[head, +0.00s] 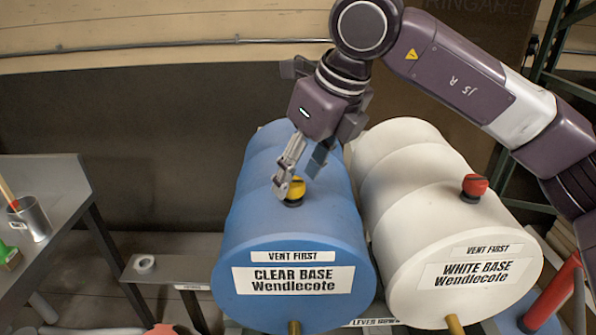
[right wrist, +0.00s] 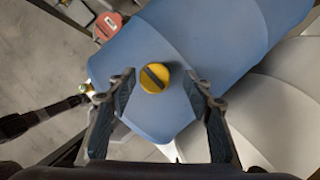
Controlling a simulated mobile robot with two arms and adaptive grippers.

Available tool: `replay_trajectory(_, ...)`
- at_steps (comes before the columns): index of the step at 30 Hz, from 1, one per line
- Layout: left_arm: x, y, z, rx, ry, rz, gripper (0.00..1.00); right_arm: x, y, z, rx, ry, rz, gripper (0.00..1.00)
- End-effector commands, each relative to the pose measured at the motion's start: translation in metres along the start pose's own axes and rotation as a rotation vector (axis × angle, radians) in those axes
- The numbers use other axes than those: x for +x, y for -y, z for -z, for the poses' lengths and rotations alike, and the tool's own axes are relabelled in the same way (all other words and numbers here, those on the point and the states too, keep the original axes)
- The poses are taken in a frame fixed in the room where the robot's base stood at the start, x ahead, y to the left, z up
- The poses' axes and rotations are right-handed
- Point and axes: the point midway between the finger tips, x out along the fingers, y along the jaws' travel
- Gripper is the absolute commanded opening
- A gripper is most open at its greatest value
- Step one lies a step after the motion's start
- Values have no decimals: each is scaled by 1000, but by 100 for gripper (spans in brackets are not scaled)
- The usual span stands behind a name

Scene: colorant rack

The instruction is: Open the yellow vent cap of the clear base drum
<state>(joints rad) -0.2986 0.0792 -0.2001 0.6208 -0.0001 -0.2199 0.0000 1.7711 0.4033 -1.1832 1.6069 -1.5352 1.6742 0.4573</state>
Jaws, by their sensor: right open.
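The yellow vent cap (head: 295,187) sits on top of the blue clear base drum (head: 290,225). In the right wrist view the cap (right wrist: 154,77) is round with a dark bar across its top. My right gripper (head: 289,180) is at the cap, partly in front of it. In the right wrist view its fingers (right wrist: 158,86) are open, one on each side of the cap, with visible gaps. A dark jointed part, perhaps my left gripper (right wrist: 82,98), reaches in from the left near the drum's front end; its jaws are unclear.
The white base drum (head: 440,215) with a red cap (head: 475,186) lies close on the right. A grey table (head: 70,190) with a metal cup (head: 30,220) stands at left. A low bench (head: 170,268) holds a white ring (head: 144,263).

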Motion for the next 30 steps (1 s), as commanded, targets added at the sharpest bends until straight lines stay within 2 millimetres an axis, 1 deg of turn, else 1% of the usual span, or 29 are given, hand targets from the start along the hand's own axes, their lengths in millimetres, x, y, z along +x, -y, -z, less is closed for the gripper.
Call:
replay_trajectory(4,-2,0,0,0,1,0,40,6,-1,-1,-3,3,-1,47)
replay_trajectory(11,-1,0,-2,0,3,-1,40,7,-1,0,-3,2,-1,46)
replay_trajectory(22,-1,0,-1,0,2,0,40,6,-1,-1,-2,3,0,5)
replay_trajectory(30,-2,0,-1,0,2,0,40,6,0,-1,-28,4,-12,5)
